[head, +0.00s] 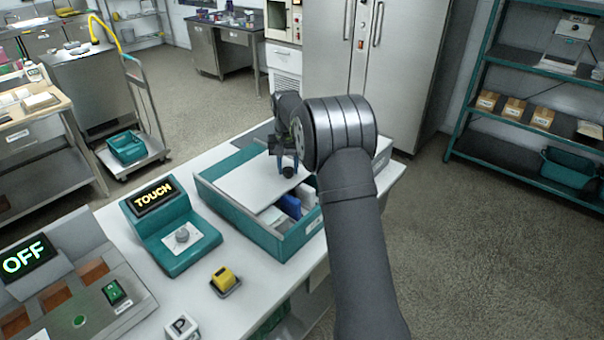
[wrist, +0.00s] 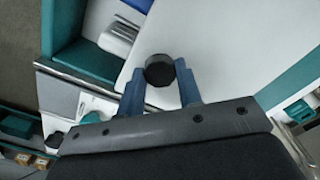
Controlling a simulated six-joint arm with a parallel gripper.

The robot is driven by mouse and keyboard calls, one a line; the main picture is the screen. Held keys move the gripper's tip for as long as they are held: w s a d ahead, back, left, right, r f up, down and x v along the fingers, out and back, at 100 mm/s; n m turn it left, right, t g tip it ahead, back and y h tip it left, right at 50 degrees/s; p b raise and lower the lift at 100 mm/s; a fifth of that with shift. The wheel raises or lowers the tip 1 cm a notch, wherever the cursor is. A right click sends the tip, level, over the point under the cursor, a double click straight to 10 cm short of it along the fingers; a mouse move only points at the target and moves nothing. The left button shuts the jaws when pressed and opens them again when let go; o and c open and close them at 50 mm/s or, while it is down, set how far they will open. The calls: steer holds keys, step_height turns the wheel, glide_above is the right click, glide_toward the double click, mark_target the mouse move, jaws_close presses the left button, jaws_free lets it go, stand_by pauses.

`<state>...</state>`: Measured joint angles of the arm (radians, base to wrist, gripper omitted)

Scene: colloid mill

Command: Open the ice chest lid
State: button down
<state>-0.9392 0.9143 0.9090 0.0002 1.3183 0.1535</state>
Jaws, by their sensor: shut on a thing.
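The ice chest is a teal open-topped box (head: 240,226) on the white bench in the head view; its teal wall (wrist: 88,58) shows in the wrist view. Its flat white lid (head: 243,187) covers only part of the opening, leaving a gap at the near right side. A round black knob (wrist: 159,70) stands on the lid. My gripper (head: 288,166) is over the lid, its blue fingers (wrist: 160,80) closed on the knob from both sides. My arm hides the chest's right part in the head view.
A blue item (head: 290,206) and a white item (wrist: 119,36) lie inside the gap. Left of the chest stand a teal unit reading TOUCH (head: 172,232) and a yellow switch (head: 224,279). A panel reading OFF (head: 26,257) is farther left.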

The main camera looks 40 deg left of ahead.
steer(key=shift+a, duration=2.05)
steer(key=c, duration=1)
jaws_free()
step_height(320, 180, up, 18)
steer(key=shift+f, duration=0.25)
steer(key=shift+f, duration=0.1)
